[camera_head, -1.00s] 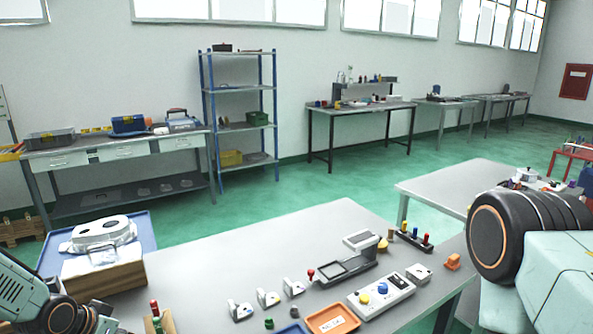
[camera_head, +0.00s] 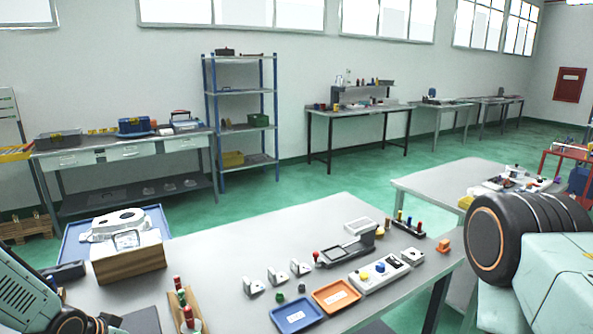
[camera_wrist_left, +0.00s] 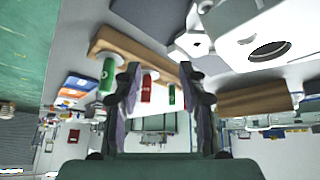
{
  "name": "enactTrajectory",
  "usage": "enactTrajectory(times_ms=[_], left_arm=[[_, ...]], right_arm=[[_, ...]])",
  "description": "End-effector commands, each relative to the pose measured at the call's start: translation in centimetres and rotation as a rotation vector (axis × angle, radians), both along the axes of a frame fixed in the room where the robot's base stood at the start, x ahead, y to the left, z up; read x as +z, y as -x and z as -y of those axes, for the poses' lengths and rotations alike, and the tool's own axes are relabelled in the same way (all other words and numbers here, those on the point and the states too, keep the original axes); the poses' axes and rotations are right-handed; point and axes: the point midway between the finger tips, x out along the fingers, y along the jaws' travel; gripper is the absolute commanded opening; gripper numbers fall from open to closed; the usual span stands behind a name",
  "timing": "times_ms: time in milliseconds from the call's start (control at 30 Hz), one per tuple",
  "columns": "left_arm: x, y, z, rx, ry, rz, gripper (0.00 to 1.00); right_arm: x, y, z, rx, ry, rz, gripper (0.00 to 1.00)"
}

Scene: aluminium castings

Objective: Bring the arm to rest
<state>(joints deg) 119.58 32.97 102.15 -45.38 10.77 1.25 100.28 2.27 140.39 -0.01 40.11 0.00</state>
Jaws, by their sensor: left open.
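My left gripper (camera_wrist_left: 163,95) shows in the left wrist view with its two dark fingers apart and nothing held between them. Beyond the fingers is a wooden rack (camera_wrist_left: 125,52) with red and green cylinders. In the head view, only part of my left arm (camera_head: 45,300) shows at the lower left, and its fingertips cannot be made out. My right arm (camera_head: 530,250) shows at the right edge, with its gripper out of view.
The grey bench (camera_head: 230,235) carries the wooden rack (camera_head: 205,310), a blue tray (camera_head: 297,316), an orange tray (camera_head: 336,296), small white brackets and a button box (camera_head: 380,270). A second table (camera_head: 430,185) stands at right. The bench's rear middle is clear.

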Motion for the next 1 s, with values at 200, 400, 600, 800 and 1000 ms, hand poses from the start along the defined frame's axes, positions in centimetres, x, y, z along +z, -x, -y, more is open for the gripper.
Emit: enactTrajectory(times_ms=[200,400,600,800,1000], left_arm=[[-3.0,4.1,4.8,0.018,0.055,-0.086,0.41],[-6.3,11.2,9.4,0.066,0.092,-0.213,0.41],[-8.8,22.2,12.6,0.155,0.059,-0.383,0.41],[-8.9,31.6,12.6,0.226,-0.042,-0.510,0.41],[-10.9,34.2,12.1,0.253,-0.088,-0.538,0.41]], right_arm=[[0.0,0.0,0.0,-0.001,0.000,0.000,0.40],[0.0,0.0,0.0,0.000,0.000,0.001,0.40],[0.0,0.0,0.0,0.000,0.000,0.000,0.40],[0.0,0.0,0.0,-0.001,0.000,0.000,0.40],[-2.5,0.0,0.0,0.000,0.000,0.001,0.40]])
